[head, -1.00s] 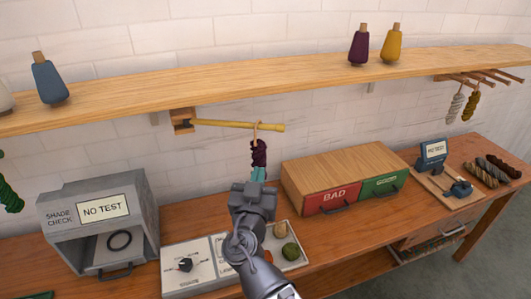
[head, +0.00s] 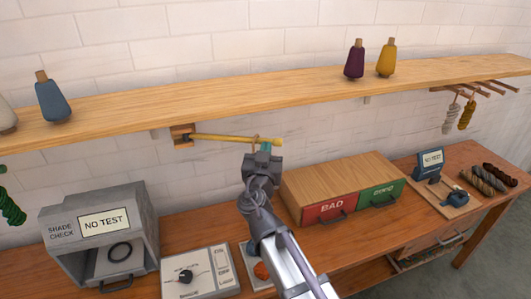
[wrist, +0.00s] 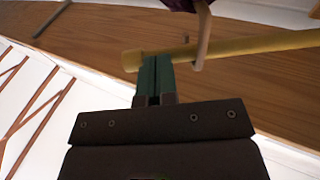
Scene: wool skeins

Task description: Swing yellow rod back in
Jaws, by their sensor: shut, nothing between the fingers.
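The yellow rod (head: 222,137) sticks out to the right from a wooden wall bracket (head: 183,134) under the shelf. In the wrist view the rod (wrist: 262,45) crosses the upper part, its free end at the left.
The long wooden shelf (head: 230,94) runs above the rod and bears several yarn cones. Below on the bench stand the grey shade-check box (head: 145,225), a control panel (head: 195,272) and the wooden box with BAD and GOOD drawers (head: 345,170).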

